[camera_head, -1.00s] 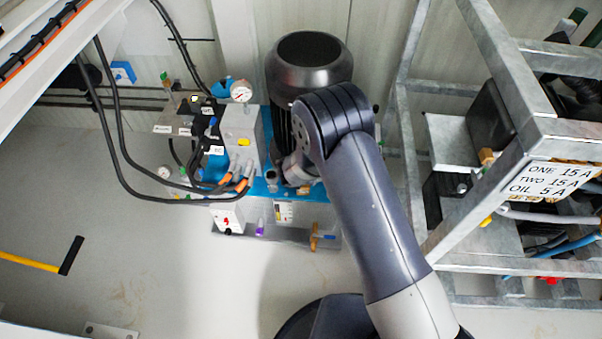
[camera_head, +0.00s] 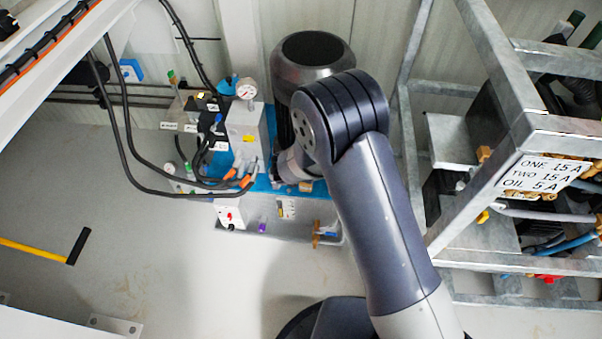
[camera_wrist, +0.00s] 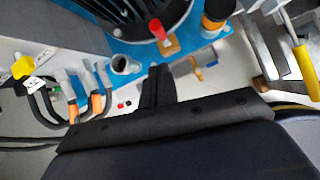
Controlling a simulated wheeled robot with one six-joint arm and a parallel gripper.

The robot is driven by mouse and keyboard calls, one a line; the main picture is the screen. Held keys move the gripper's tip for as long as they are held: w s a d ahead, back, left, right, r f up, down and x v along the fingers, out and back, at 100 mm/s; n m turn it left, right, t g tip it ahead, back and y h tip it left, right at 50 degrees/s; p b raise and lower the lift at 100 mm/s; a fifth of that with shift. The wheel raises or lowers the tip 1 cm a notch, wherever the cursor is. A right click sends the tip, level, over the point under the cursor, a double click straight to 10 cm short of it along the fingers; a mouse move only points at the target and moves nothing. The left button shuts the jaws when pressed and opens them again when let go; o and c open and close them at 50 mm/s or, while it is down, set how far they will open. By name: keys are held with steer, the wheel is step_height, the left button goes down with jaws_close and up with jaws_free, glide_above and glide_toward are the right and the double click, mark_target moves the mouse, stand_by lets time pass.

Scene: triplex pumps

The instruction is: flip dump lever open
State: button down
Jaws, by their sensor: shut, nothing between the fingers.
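My gripper (camera_wrist: 159,70) shows in the wrist view as two dark fingers pressed together, empty. Their tips are near the front edge of the blue base plate (camera_wrist: 130,48) of the pump unit. A red-tipped lever or pin (camera_wrist: 157,30) on a brass-coloured block (camera_wrist: 169,45) stands just beyond the tips, apart from them as far as I can tell. I cannot tell for sure whether this is the dump lever. In the head view my forearm hides the gripper and part of the unit. The blue base plate (camera_head: 262,185) also shows there.
A large dark motor (camera_head: 312,62) stands on the unit. Hoses with orange ends (camera_wrist: 97,104) and a valve block with a gauge (camera_head: 247,91) are to its left. A galvanised frame (camera_head: 470,215) stands close on the right. The floor at lower left is mostly clear.

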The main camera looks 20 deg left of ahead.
steer(key=shift+s+r+p, duration=0.15)
steer(key=shift+s+r, duration=0.15)
steer(key=shift+r, duration=0.55)
steer(key=shift+s+r+p, duration=0.15)
steer(key=shift+s+r, duration=0.1)
steer(key=shift+r, duration=0.6)
steer(key=shift+f, duration=0.1)
